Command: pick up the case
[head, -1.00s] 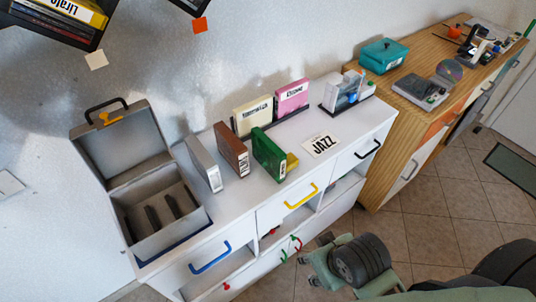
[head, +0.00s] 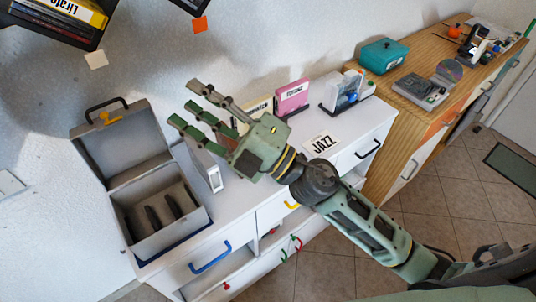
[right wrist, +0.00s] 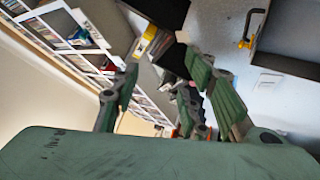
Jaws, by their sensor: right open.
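Several upright disc cases stand on the white cabinet. A grey-white case (head: 211,169) stands nearest the open metal box, and a pink case (head: 292,97) stands at the back in a dark holder. A cream case (head: 257,112) is partly covered by my right gripper (head: 186,104). The brown and green cases are almost wholly hidden behind the right hand. The right gripper is open and empty, with its fingers spread toward the upper left, and appears above the cases. The right wrist view shows its fingers (right wrist: 170,88) apart with no case between them. My left gripper is not in view.
An open grey box (head: 157,222) with a raised lid and dark dividers stands at the cabinet's left end. A JAZZ card (head: 320,144) lies flat on the top. A clear organizer (head: 346,93) and a teal box (head: 383,55) stand farther right. A dark wall shelf (head: 60,20) hangs upper left.

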